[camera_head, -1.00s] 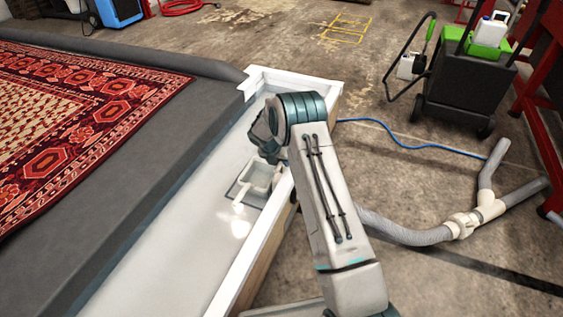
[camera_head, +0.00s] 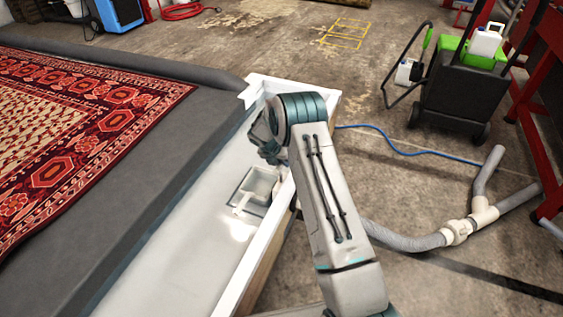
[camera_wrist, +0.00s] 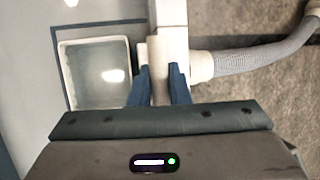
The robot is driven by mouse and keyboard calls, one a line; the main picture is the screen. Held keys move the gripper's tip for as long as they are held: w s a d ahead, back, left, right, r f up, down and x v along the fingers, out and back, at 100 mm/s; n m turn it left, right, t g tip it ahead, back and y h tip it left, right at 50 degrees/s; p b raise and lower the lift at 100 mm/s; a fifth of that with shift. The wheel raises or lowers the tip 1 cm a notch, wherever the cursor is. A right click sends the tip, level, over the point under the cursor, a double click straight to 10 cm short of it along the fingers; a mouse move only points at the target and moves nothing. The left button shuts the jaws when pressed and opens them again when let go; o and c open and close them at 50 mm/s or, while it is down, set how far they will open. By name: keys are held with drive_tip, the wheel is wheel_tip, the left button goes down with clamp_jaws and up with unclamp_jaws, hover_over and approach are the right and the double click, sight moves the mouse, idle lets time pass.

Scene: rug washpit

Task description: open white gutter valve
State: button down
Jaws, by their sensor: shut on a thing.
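The white gutter valve (camera_wrist: 160,90) shows in the wrist view as a pale upright piece between my fingers, beside the gutter wall and in line with the grey hose. My gripper (camera_wrist: 160,72) is shut on this piece, one blue finger on each side. In the head view my gripper (camera_head: 268,148) is over the gutter's right wall, near the drain box, and my arm hides the valve there. Whether the valve is open or closed cannot be told.
The white gutter (camera_head: 190,260) has a square drain box (camera_head: 254,188) in its floor. A patterned rug (camera_head: 80,130) lies on the grey slope at left. A grey hose (camera_head: 410,243), a blue hose (camera_head: 400,150) and a black cart (camera_head: 460,95) are on the floor at right.

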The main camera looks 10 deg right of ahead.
drive_tip(key=c, duration=1.4)
unclamp_jaws()
drive_tip(key=shift+o, duration=0.2)
drive_tip(key=p+v, duration=0.4)
drive_tip(key=v, duration=0.9)
drive_tip(key=shift+a+r, duration=0.25)
drive_tip(key=shift+r, duration=0.1)
